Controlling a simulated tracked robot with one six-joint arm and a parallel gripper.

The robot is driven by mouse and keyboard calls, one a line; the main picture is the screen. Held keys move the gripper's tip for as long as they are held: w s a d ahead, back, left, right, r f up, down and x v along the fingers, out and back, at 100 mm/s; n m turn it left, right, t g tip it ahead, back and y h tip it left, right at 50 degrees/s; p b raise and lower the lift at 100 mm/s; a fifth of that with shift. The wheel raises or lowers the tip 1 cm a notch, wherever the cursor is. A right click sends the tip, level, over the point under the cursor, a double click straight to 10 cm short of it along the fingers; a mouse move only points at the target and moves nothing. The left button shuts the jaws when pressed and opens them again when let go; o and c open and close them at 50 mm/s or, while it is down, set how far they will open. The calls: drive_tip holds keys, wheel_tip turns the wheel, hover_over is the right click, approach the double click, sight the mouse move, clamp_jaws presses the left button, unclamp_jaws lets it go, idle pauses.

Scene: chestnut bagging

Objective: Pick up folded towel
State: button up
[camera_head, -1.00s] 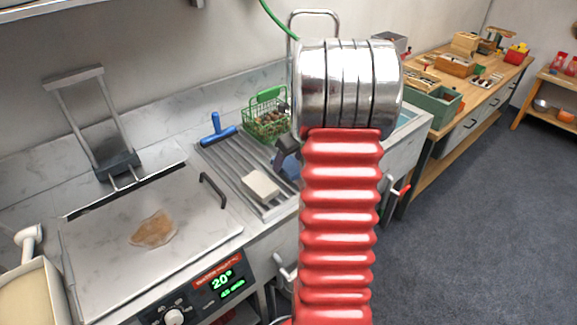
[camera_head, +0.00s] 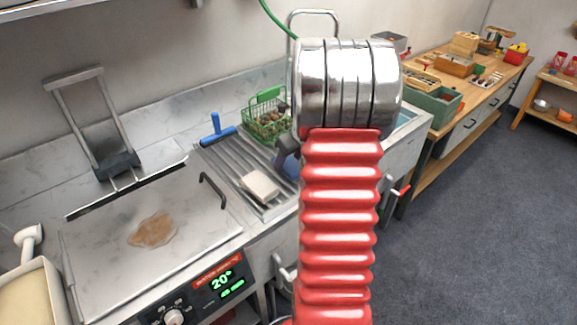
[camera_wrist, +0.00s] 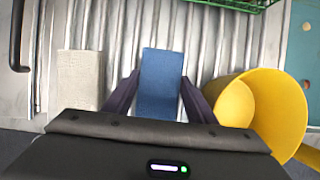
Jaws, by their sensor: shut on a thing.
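The folded towel is a blue, flat rectangular bundle (camera_wrist: 162,82) in the wrist view, lying between the two dark fingers of my gripper (camera_wrist: 160,92). My gripper is shut on it, one finger against each long side. The towel is over the ribbed metal drainboard (camera_wrist: 118,28); I cannot tell whether it still touches it. In the head view only a bit of blue (camera_head: 291,168) shows beside my red arm, which hides most of the gripper.
A beige block (camera_wrist: 80,78) lies left of the towel. A yellow round container (camera_wrist: 275,112) stands close on the right. A green wire basket (camera_head: 266,122) and blue-handled squeegee (camera_head: 216,130) are behind. A griddle (camera_head: 105,235) with a brown patch is at left.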

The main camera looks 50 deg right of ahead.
sight(289, 163)
wheel_tip(289, 163, up, 10)
idle(0.8)
drive_tip(key=o, duration=0.5)
drive_tip(key=c, duration=0.4)
